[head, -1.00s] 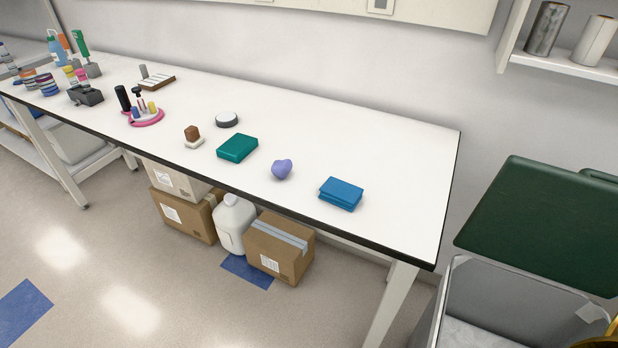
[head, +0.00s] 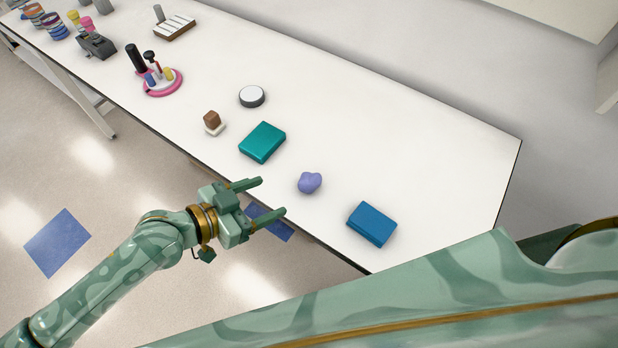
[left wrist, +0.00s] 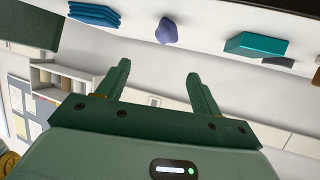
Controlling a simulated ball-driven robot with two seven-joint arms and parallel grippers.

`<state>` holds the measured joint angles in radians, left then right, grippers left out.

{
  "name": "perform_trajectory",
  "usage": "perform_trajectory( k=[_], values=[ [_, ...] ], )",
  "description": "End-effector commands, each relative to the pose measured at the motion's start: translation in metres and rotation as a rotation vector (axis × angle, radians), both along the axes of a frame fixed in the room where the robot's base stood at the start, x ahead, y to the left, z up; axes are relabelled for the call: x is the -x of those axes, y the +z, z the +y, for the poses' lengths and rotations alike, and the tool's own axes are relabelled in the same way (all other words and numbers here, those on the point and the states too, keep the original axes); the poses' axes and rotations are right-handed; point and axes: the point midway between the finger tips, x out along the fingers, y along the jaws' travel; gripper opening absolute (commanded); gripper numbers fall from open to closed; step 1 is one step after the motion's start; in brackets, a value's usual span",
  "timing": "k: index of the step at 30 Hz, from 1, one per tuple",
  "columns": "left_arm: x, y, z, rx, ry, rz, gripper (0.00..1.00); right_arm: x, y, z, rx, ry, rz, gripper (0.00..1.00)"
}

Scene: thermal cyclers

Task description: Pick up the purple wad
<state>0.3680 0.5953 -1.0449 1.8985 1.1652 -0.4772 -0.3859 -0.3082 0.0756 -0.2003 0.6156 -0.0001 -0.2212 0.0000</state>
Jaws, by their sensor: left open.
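The purple wad (head: 309,183) is a small rounded lump on the white bench, between a teal box and a blue folded item. My left gripper (head: 272,197) is open and empty, near the bench's front edge, just left of the wad, with its fingers pointing toward it. In the left wrist view the wad (left wrist: 167,31) shows beyond and between the two open fingers (left wrist: 158,80), apart from them. A large green patterned part of my own body crosses the lower right of the head view. My right gripper is not in view.
The teal box (head: 262,142) and the blue folded item (head: 371,225) flank the wad on the bench (head: 420,150). A round white-topped disc (head: 252,96), a brown block on a white base (head: 213,121) and a pink rack (head: 162,84) stand farther left. The bench behind the wad is clear.

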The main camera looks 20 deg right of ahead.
Motion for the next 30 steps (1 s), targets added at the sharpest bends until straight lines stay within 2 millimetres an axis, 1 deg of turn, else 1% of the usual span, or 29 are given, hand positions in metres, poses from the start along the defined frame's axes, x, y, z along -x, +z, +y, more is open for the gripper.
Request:
perform_trajectory(
  k=[1, 3, 6, 13, 16, 19, 22, 29, 30],
  values=[
    [-0.004, -0.004, -0.012, 0.005, 0.001, 0.001, 0.66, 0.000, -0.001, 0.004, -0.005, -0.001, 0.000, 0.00],
    [-0.009, -0.010, -0.025, 0.005, 0.002, 0.002, 0.66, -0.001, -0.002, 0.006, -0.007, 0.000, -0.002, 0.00],
    [-0.015, -0.017, -0.039, 0.002, 0.002, -0.001, 0.66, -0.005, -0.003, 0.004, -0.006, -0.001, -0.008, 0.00],
    [-0.023, -0.027, -0.055, 0.002, 0.003, 0.000, 0.66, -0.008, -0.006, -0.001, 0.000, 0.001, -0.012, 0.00],
    [-0.030, -0.037, -0.068, 0.002, 0.003, 0.002, 0.66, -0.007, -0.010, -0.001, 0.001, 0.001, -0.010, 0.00],
    [-0.035, -0.043, -0.081, 0.002, 0.003, 0.000, 0.66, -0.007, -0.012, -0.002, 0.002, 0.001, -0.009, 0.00],
    [-0.038, -0.046, -0.088, 0.001, 0.004, 0.000, 0.66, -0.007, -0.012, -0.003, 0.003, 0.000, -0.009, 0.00],
    [-0.039, -0.046, -0.089, 0.000, 0.003, 0.000, 0.66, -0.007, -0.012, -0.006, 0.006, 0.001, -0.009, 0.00],
    [-0.039, -0.046, -0.089, 0.000, 0.003, 0.000, 0.55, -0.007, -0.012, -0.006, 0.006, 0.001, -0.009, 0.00]
  ],
)
